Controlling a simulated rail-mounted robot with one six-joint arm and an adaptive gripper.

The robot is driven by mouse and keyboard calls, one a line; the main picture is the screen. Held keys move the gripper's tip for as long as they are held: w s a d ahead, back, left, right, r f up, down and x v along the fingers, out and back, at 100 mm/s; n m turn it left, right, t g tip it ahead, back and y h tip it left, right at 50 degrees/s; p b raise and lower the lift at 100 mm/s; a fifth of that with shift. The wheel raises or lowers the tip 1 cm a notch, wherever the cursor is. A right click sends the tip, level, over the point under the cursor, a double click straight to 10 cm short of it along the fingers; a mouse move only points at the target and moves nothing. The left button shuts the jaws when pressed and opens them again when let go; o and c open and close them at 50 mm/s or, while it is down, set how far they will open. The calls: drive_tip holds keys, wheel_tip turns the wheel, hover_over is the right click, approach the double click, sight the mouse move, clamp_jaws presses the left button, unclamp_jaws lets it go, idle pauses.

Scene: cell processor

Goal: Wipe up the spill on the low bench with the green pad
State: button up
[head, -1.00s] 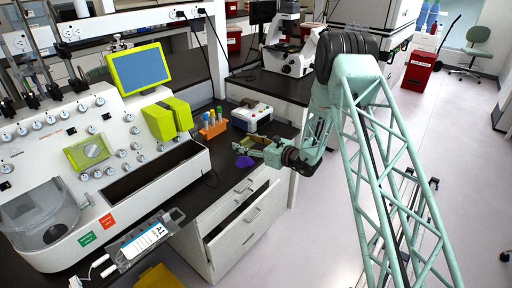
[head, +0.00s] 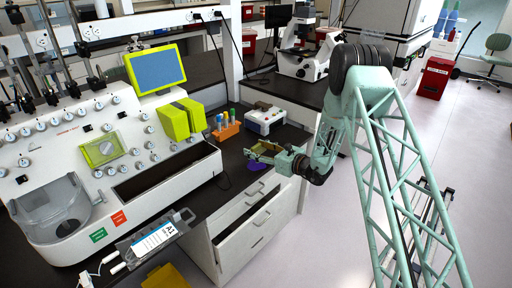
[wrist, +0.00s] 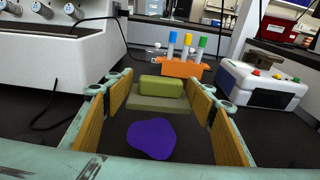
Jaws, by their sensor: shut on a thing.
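The spill (wrist: 152,138) is a flat purple patch on the dark bench top. In the wrist view it lies between my fingers, nearer the camera than the pad. In the head view the spill (head: 254,167) shows partly, just under my gripper. The green pad (wrist: 158,88) is an olive-green block on a wider, paler base, between the fingertips. My gripper (head: 262,150) is shut on it, low over the bench's front edge. Its yellow-lined fingers (wrist: 159,100) flank the pad. Whether the pad touches the bench is unclear.
An orange rack (head: 226,131) with coloured tubes stands behind the pad. A white device (head: 264,119) with coloured buttons sits to its right in the wrist view. The large white processor (head: 110,150) stands to the left. An open drawer (head: 245,208) is below the bench edge.

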sight(256, 165)
drive_tip(key=shift+f+b, duration=0.3)
drive_tip(key=shift+f, duration=1.6)
drive_tip(key=s+a+r+b, duration=0.2)
drive_tip(key=a+r, duration=0.2)
drive_tip(key=a, duration=0.3)
drive_tip(key=shift+s+a+b, duration=0.15)
drive_tip(key=shift+a+b, duration=0.15)
drive_tip(key=shift+f, duration=0.1)
